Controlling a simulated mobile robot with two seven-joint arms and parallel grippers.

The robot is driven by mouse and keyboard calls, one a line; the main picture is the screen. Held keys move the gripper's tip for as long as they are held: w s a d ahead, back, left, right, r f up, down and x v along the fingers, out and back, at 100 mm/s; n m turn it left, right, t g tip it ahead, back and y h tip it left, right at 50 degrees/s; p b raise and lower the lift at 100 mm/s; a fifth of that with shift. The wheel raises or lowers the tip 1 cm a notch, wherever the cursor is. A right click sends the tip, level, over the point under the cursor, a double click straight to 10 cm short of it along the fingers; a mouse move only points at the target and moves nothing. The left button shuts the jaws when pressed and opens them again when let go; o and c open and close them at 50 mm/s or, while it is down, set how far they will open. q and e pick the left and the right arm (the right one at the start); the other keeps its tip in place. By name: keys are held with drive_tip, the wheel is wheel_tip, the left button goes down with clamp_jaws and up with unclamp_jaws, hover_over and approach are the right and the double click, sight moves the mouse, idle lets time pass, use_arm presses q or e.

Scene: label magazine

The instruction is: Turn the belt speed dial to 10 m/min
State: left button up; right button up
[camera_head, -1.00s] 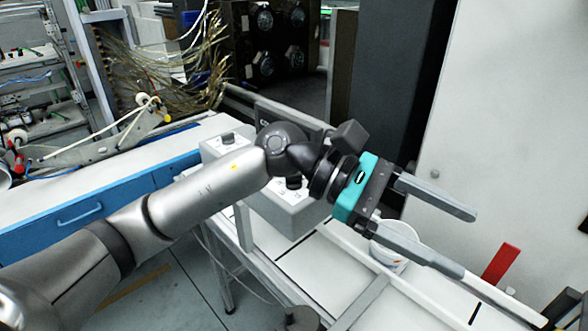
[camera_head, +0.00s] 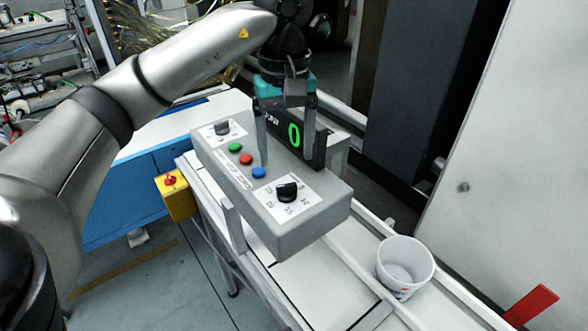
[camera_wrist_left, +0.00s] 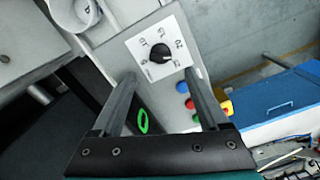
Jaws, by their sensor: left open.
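A grey control box (camera_head: 243,202) stands above a white conveyor. A black dial (camera_head: 287,191) sits on a white numbered label at its near end; this dial also shows in the left wrist view (camera_wrist_left: 160,53). The dial's exact setting is too small to read. A second dial (camera_head: 222,128) is at the box's far end. A display (camera_head: 295,137) on the box shows a green 0. My left gripper (camera_head: 286,160) is open and empty, pointing down over the box. In the left wrist view its fingertips (camera_wrist_left: 160,76) are apart, with the near dial beyond the gap. My right gripper is not in view.
Green (camera_head: 235,148), red (camera_head: 246,159) and blue (camera_head: 258,172) buttons lie between the dials. A yellow box with a red button (camera_head: 175,195) hangs at the left. A white cup (camera_head: 405,265) stands on the conveyor. A red flag (camera_head: 531,304) is at lower right.

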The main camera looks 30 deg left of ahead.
sight(286, 185)
use_arm(q)
drive_tip(key=shift+s+f, duration=0.25)
drive_tip(key=shift+f, duration=1)
wheel_tip(286, 185, down, 3)
drive_tip(key=shift+f+b, duration=0.1)
drive_tip(key=shift+b, duration=0.2)
drive_tip(key=shift+w+f, duration=0.1)
drive_tip(key=shift+f, duration=0.4)
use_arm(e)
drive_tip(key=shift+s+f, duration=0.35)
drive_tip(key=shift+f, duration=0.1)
use_arm(q)
clamp_jaws()
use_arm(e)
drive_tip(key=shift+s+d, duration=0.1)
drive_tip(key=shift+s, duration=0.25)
